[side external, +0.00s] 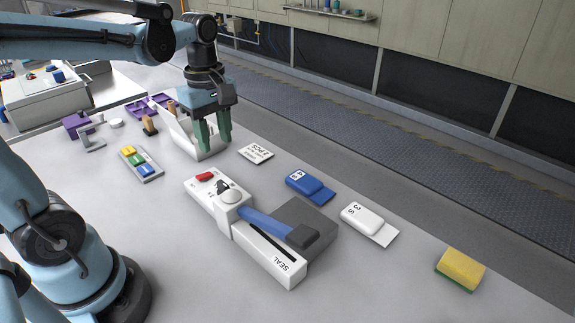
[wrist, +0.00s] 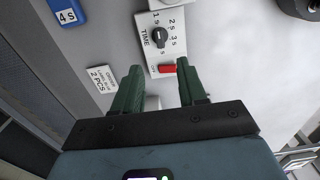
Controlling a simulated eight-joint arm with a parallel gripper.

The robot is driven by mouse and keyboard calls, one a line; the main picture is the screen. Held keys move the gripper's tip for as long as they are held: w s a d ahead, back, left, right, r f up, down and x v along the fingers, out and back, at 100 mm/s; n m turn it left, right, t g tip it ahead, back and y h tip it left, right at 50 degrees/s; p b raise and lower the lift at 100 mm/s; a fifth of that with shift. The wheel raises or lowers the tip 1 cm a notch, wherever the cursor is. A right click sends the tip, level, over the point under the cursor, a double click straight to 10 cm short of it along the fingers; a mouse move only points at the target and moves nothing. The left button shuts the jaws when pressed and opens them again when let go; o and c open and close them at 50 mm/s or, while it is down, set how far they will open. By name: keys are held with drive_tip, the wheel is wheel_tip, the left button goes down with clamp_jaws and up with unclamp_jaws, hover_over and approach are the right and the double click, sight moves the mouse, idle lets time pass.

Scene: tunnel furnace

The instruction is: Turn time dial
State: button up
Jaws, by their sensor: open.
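The time dial is a small black knob (wrist: 160,38) on the white face of the sealer (side external: 262,252). The wrist view shows it ringed by the marks 1s, 2s and 3s, with TIME beside it; its exact pointing is too small to tell. My gripper (side external: 212,138) is open and empty, above and behind the sealer's switch end, apart from the dial. In the wrist view its green fingers (wrist: 161,75) point toward the red switch (wrist: 167,70) and dial.
The sealer has a blue lever (side external: 268,226) and a dark grey block beside it. A white bin (side external: 185,138) is near my fingers. A 2 PCS card (side external: 256,154), blue 4S block (side external: 308,185), white 3S block (side external: 366,222) and yellow sponge (side external: 461,269) lie to the right.

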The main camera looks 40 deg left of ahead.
sight(223, 183)
wheel_tip(223, 183, down, 11)
drive_tip(key=shift+f, duration=0.15)
idle(0.5)
clamp_jaws()
